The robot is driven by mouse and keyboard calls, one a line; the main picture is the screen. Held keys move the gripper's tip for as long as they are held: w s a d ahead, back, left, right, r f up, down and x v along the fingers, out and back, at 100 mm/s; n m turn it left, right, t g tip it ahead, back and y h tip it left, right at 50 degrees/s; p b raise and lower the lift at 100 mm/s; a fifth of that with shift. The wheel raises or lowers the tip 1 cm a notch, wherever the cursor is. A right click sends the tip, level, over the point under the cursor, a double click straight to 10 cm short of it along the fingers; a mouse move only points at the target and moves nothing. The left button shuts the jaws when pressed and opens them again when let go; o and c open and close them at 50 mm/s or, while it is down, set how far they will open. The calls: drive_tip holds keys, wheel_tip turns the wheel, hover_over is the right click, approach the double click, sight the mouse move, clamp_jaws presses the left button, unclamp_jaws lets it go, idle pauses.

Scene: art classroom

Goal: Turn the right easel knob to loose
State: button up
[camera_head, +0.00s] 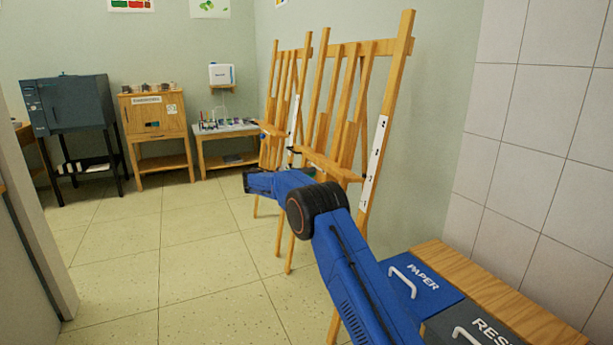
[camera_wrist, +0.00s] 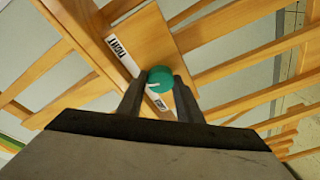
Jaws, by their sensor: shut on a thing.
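A round green knob (camera_wrist: 160,76) with a white pointer mark sits on a wooden easel, in the wrist view. My gripper (camera_wrist: 159,88) is shut on this knob, one dark finger on each side. A white label strip (camera_wrist: 122,55) runs beside the knob. One word on it seems to read "TIGHT"; lettering lower down is partly hidden by a finger. In the head view my gripper (camera_head: 249,182) is at the left end of my blue arm, in front of the easels. The knob cannot be made out there. The nearer, right easel (camera_head: 403,65) stands behind my arm.
A second easel (camera_head: 272,100) stands farther left. PAPER (camera_head: 425,283) and dark RESIDUE-like (camera_head: 475,325) bins with handles stand at the lower right. A kiln-like dark cabinet (camera_head: 75,103), a wooden cabinet (camera_head: 155,120) and a small table (camera_head: 225,130) line the back. The floor at left is clear.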

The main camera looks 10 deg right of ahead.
drive_tip(key=shift+w+a+r+n+g+y, duration=0.1)
drive_tip(key=shift+n+g+y, duration=0.3)
drive_tip(key=shift+n, duration=2.1)
drive_tip(key=shift+w+d+r+n+g+y, duration=0.1)
drive_tip(key=shift+n+g+y, duration=0.25)
drive_tip(key=shift+n, duration=2.15)
drive_tip(key=shift+a+n+g+y, duration=0.1)
drive_tip(key=shift+n+g+y, duration=0.25)
drive_tip(key=shift+n, duration=2.15)
drive_tip(key=o, duration=1)
drive_tip(key=shift+o, duration=0.2)
drive_tip(key=v, duration=1.7)
drive_tip(key=shift+a, duration=0.3)
drive_tip(key=shift+a, duration=0.15)
